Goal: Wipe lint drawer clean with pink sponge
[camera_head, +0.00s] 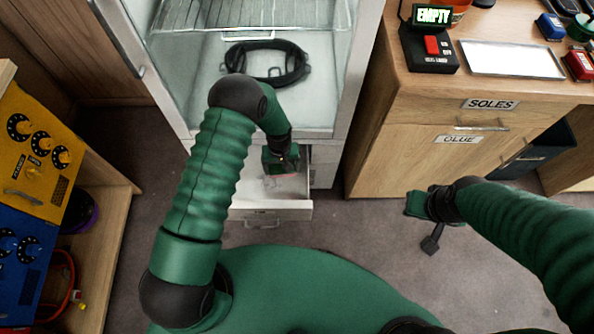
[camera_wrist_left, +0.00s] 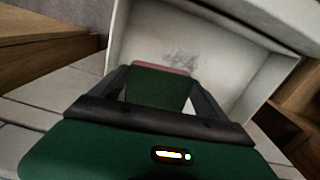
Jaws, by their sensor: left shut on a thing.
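The lint drawer (camera_head: 270,211) is pulled out below the white cabinet. In the left wrist view its pale interior (camera_wrist_left: 225,45) shows a grey patch of lint (camera_wrist_left: 181,60) on its surface. My left gripper (camera_head: 284,172) reaches down into the drawer and is shut on the pink sponge. Only a pink edge of the sponge (camera_wrist_left: 163,68) shows in the left wrist view, just beyond a dark green block between the fingers and close to the lint. Whether the sponge touches the drawer surface cannot be told. My right gripper (camera_head: 428,232) hangs over the floor, away from the drawer; its jaw state is unclear.
The open cabinet above the drawer holds a black harness-like loop (camera_head: 267,62). A wooden counter (camera_head: 420,140) with an "EMPTY" sign box (camera_head: 430,45) stands at the right. A yellow and blue control panel (camera_head: 35,150) stands at the left. Carpet between them is clear.

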